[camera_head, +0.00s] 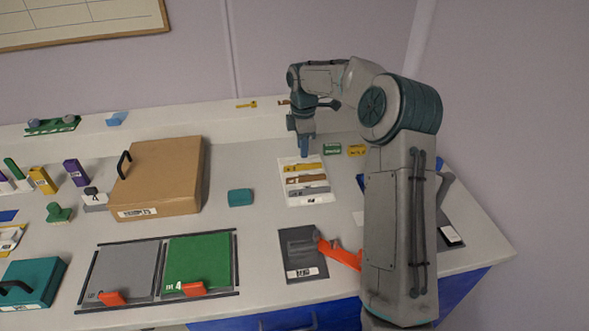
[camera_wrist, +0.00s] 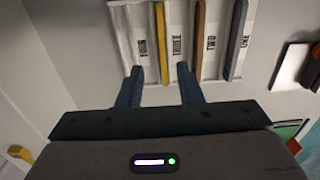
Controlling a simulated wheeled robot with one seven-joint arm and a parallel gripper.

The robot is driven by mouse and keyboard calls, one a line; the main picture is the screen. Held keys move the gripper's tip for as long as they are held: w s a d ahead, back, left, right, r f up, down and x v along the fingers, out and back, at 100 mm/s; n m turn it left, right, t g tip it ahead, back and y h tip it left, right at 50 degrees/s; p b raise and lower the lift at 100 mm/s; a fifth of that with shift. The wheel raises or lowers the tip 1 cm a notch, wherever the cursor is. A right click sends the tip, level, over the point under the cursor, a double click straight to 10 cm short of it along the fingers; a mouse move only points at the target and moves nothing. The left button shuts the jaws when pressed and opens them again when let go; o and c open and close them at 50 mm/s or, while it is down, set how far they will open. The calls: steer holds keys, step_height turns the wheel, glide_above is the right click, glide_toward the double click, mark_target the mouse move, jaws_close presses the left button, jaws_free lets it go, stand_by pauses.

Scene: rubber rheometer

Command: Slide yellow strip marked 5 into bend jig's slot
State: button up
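A yellow strip (camera_head: 304,167) lies at the back of a white holder (camera_head: 306,200), beside a brown strip and a grey strip. In the wrist view the yellow strip (camera_wrist: 161,40) is on the left of the holder. I cannot read a 5 on it. My gripper (camera_head: 304,153) points down at the back edge of the holder. In the wrist view my gripper (camera_wrist: 160,72) is open and empty, with the strip's near end showing between its two fingers. Whether the fingers are at the strip's height I cannot tell. I cannot make out for certain which thing is the bend jig.
A green block (camera_head: 332,149) and a yellow block (camera_head: 357,150) stand right of the holder. A teal block (camera_head: 240,198) and a brown box (camera_head: 160,178) are to the left. A dark plate (camera_head: 301,254) with a red piece (camera_head: 338,252) lies in front.

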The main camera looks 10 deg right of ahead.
mark_target(303, 165)
steer(key=shift+s+d+f+p, duration=0.1)
steer(key=shift+f+p, duration=0.05)
steer(key=shift+f, duration=1.35)
steer(key=shift+s+d+f+p, duration=0.1)
steer(key=shift+f+p, duration=0.05)
steer(key=shift+f, duration=1.3)
jaws_close()
